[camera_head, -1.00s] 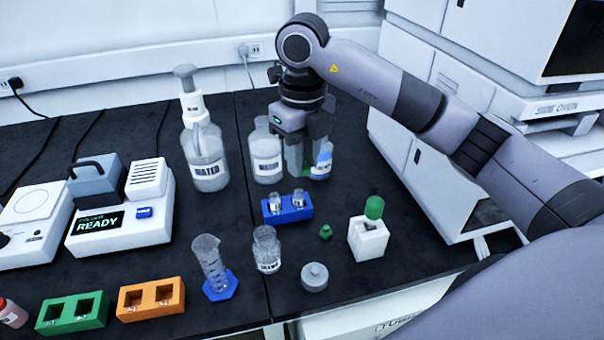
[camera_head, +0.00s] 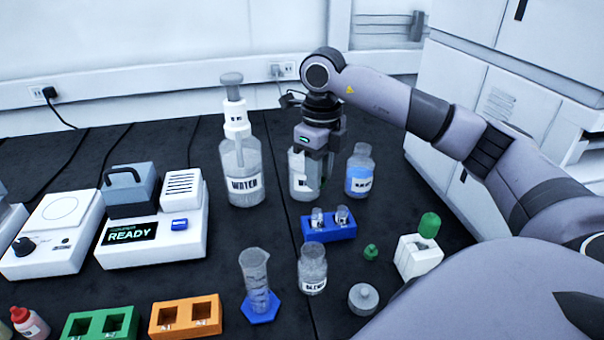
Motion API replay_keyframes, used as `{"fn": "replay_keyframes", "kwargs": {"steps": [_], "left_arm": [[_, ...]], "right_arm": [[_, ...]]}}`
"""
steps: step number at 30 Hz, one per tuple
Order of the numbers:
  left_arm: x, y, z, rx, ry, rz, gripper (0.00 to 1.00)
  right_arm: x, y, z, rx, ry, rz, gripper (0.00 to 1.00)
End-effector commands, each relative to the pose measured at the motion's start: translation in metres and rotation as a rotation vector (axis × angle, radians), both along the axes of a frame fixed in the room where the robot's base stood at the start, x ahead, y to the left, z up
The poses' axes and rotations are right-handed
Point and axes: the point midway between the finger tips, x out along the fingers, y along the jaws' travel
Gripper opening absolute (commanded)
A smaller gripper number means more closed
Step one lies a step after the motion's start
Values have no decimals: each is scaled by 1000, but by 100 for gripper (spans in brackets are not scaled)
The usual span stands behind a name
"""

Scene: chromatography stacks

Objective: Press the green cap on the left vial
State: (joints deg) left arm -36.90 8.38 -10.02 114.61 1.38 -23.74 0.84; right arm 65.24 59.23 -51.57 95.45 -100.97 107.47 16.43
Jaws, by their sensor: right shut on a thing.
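The blue rack (camera_head: 328,235) stands mid-table and holds two small clear vials. The left vial (camera_head: 317,218) and the right vial (camera_head: 342,215) stand upright with no green cap visible on either. My right gripper (camera_head: 318,178) points down behind and above the rack, in front of a white-labelled bottle. It is shut on a small green cap, which shows between the fingers in the earlier frame and is hardly visible now. Another green cap (camera_head: 370,252) lies on the table to the right of the rack. My left gripper is not in view.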

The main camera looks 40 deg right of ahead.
Motion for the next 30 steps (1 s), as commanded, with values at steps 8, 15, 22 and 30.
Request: {"fn": "replay_keyframes", "kwargs": {"steps": [8,15,22,30], "left_arm": [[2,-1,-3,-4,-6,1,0],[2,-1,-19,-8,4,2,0],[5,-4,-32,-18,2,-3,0],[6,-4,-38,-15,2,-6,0]], "right_arm": [[-2,-5,-7,0,0,2,0],[-2,-4,-25,-1,1,2,0],[-2,-5,-49,-1,1,1,0],[-2,-4,-65,0,1,2,0]]}}
